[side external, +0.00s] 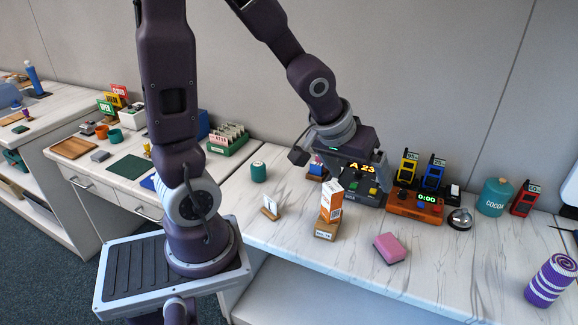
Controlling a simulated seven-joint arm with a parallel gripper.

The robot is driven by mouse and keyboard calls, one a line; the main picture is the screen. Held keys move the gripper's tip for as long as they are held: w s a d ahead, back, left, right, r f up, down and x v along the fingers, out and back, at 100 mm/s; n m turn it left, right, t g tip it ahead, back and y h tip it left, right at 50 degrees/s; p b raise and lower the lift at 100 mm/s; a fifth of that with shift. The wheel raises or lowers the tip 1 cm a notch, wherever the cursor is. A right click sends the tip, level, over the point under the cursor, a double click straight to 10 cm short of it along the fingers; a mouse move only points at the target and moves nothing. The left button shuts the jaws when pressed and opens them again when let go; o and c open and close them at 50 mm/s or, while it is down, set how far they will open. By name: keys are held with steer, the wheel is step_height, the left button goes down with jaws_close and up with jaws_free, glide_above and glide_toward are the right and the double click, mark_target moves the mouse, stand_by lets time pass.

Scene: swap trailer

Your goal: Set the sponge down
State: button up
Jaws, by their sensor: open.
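The pink sponge (390,248) lies flat on the white marbled counter (330,262), towards its front edge. Its pink side is up and a darker layer shows at its lower edge. Nothing touches it. My gripper (345,150) is up and back from the sponge, to its left in the picture, in front of a dark machine with an "A 23" display. It is open and apart from the sponge. Its fingertips are hard to make out against the dark machine.
An orange-and-white carton (331,203) stands on a wooden block left of the sponge. Behind are the display machine (358,188), an orange timer box (414,206), a silver bell (460,219) and a teal cocoa jar (494,197). Counter around the sponge is clear.

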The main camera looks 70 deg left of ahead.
steer(key=s+d+r+m, duration=0.2)
steer(key=s+r+m, duration=0.1)
steer(key=s, duration=0.5)
steer(key=s+d+r+m+h, duration=0.1)
steer(key=s+d+r+m, duration=0.2)
steer(key=s+r, duration=0.3)
steer(key=shift+s+d, duration=0.35)
steer(key=shift+s, duration=0.85)
